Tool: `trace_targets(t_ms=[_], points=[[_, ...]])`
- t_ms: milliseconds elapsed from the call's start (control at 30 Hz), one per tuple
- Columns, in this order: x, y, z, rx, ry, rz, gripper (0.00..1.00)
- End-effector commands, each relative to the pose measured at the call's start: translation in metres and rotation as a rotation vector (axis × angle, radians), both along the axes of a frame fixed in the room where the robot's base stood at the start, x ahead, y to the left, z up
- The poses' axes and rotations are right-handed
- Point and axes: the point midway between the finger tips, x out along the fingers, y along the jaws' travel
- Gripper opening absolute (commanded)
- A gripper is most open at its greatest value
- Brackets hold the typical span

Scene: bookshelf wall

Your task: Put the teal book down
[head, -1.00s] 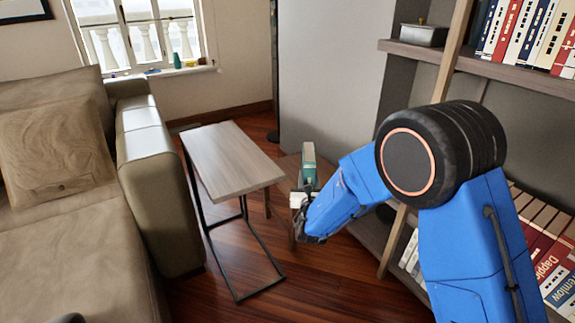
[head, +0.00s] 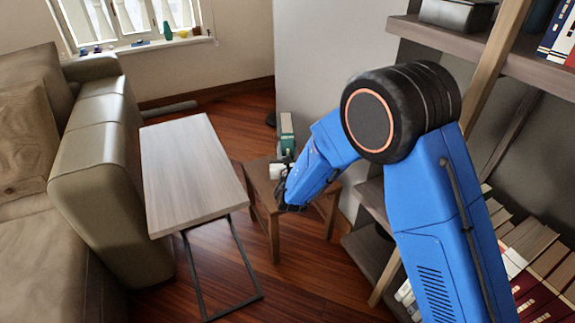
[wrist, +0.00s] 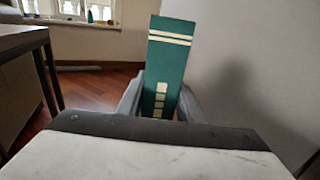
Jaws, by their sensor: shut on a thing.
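The teal book (wrist: 166,65) stands upright between the grey fingers of my gripper (wrist: 160,103) in the wrist view. Cream bands and small squares mark its spine. In the head view the book (head: 287,127) shows beyond my gripper (head: 283,185), partly hidden by it. My gripper is shut on the book, over or near a small wooden table (head: 262,192). I cannot tell whether the book's bottom touches anything.
A light wood side table (head: 190,165) on a thin black frame stands left, beside a brown sofa (head: 105,180). Bookshelves (head: 490,55) with several books rise on the right. A grey wall (head: 325,65) stands behind. Some red-brown floor (head: 215,265) is bare.

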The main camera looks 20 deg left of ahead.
Motion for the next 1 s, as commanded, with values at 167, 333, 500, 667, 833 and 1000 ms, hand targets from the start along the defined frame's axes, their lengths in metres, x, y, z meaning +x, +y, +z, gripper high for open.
trace_targets(t_ms=[167,333,500,667,833,1000], points=[[0.000,0.001,-0.028,-0.001,0.000,0.001,0.00],[0.000,0.001,-0.040,0.002,-0.002,0.000,0.00],[0.000,0.000,-0.053,0.001,0.000,0.000,0.00],[0.000,0.000,-0.071,0.000,-0.001,0.000,0.00],[0.000,0.000,-0.077,0.002,-0.002,0.000,0.00],[0.000,0.000,-0.077,0.002,-0.002,0.000,0.00]])
